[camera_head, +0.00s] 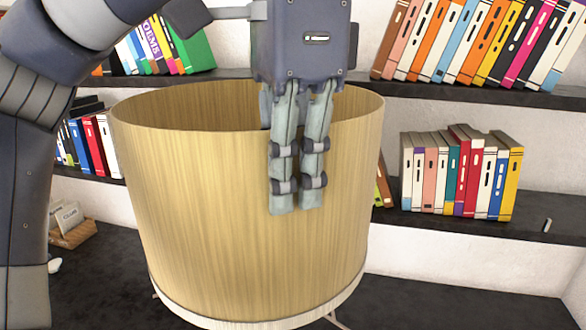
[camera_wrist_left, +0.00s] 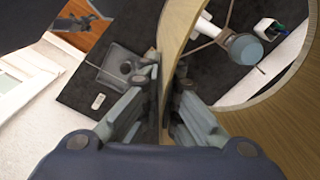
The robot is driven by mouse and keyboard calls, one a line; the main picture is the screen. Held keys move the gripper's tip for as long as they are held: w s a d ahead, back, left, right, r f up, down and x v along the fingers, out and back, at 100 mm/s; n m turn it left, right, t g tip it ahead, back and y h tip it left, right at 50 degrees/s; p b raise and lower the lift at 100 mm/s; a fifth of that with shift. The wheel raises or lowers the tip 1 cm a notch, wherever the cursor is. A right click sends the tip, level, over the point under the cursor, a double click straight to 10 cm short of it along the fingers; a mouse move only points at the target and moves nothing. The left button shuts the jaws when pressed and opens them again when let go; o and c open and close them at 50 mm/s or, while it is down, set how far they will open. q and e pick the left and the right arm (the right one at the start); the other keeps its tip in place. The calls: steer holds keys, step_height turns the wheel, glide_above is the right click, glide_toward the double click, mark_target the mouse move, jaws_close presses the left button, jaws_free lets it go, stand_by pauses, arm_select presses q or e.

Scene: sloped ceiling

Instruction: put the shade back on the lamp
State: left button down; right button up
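The large wood-grain lampshade (camera_head: 190,200), an open drum with a pale lower band, fills the middle of the head view. My left gripper (camera_head: 298,205) points down over its near rim, with two fingers against the outside. In the left wrist view the shade wall (camera_wrist_left: 170,40) passes between the fingers (camera_wrist_left: 165,85), which are closed on it from both sides. Through the shade, a blue-grey rounded piece (camera_wrist_left: 245,48) with thin rods shows, perhaps the lamp's top. Thin legs (camera_head: 335,320) show under the shade; the rest of the lamp is hidden. My right gripper is not in view.
Dark shelves with books (camera_head: 460,172) line the white wall behind and right of the shade. A small box of cards (camera_head: 70,222) is at the left. A small white object (camera_wrist_left: 98,101) lies below in the wrist view.

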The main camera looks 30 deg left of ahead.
mark_target(293, 237)
arm_select(q)
steer(key=shift+f+b, duration=1.65)
steer(key=shift+f, duration=1.65)
steer(key=c, duration=1.7)
jaws_free()
steer(key=shift+r, duration=0.1)
step_height(293, 237, up, 7)
steer(key=shift+s+d+f, duration=0.1)
steer(key=shift+r, duration=0.25)
